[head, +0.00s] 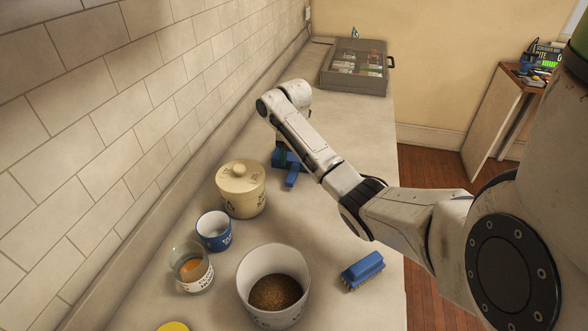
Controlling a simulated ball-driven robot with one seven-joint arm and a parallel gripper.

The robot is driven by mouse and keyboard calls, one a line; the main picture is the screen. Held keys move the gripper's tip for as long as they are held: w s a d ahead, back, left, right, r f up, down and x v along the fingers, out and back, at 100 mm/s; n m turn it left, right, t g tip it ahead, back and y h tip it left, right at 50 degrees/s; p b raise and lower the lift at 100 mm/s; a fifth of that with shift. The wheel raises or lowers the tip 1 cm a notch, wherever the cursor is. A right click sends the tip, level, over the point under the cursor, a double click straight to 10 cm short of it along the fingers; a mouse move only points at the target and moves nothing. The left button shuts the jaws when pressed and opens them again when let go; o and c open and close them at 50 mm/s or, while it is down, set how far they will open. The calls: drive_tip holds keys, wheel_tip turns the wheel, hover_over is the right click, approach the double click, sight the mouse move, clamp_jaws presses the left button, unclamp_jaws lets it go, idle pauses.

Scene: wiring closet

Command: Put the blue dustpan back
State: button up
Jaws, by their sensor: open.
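The blue dustpan (291,177) lies on the counter just behind the lidded cream canister, partly hidden by my forearm. My arm reaches in from the right and bends down at its far end over the dustpan. My gripper (280,152) is mostly hidden behind the forearm; only a dark sliver of it shows beside the dustpan. It is open. Whether its fingers are around the dustpan or touching it cannot be told.
On the counter (365,130) stand a cream canister (240,190), a blue mug (214,232), a glass jar (190,268), a white tub (250,300) of brown grains and a blue brush (362,266). A grey case (356,80) lies at the far end. A tiled wall bounds the left.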

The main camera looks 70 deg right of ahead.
wheel_tip(320, 180, up, 8)
drive_tip(key=p, duration=0.4)
idle(0.8)
